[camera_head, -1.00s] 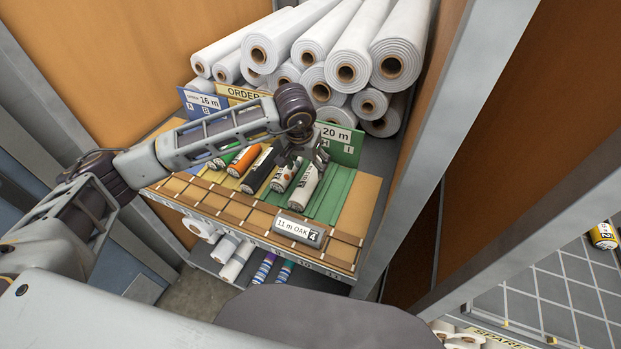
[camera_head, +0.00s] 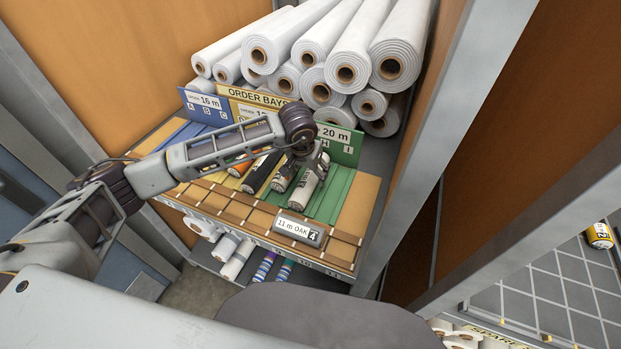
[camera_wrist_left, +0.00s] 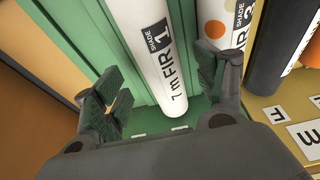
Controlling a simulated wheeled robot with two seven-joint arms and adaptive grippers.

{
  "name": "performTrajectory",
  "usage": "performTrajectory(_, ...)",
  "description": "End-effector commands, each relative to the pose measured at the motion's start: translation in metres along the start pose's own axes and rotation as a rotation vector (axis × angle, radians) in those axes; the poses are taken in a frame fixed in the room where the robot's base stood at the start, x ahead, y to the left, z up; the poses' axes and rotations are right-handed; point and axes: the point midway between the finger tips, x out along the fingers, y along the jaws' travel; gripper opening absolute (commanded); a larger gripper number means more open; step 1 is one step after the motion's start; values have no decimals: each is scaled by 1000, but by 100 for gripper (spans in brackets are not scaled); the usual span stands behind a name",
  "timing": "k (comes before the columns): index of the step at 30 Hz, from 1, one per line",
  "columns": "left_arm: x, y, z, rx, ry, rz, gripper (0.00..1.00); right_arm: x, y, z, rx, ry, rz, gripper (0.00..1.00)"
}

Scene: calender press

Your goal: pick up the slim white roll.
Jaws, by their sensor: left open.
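A slim white roll (camera_head: 303,190), labelled "7 m FIR 1" in the left wrist view (camera_wrist_left: 163,55), lies on the green section of the order rack. My left gripper (camera_head: 313,162) is over the upper part of this roll, with its fingers open. In the left wrist view, the gripper (camera_wrist_left: 160,88) has one finger on each side of the roll, the right finger close to it. I cannot tell whether either finger touches it. My right gripper is not in view.
A white roll with orange dots (camera_wrist_left: 218,25) lies close beside it, then a black roll (camera_wrist_left: 285,45). Large white rolls (camera_head: 345,70) are stacked behind the green sign (camera_head: 345,145). An "11 m OAK 4" block (camera_head: 298,230) sits at the rack's front.

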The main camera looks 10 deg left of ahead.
Motion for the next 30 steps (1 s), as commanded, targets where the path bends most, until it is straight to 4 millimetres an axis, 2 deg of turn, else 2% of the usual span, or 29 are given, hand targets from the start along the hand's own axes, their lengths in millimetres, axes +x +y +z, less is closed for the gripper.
performTrajectory(3,9,0,1,-1,-4,1,71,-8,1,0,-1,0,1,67)
performTrajectory(11,32,0,1,-1,-1,1,71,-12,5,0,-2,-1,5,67)
performTrajectory(26,34,0,1,0,0,0,71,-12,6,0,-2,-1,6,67)
performTrajectory(30,34,0,1,0,0,0,56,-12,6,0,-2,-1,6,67)
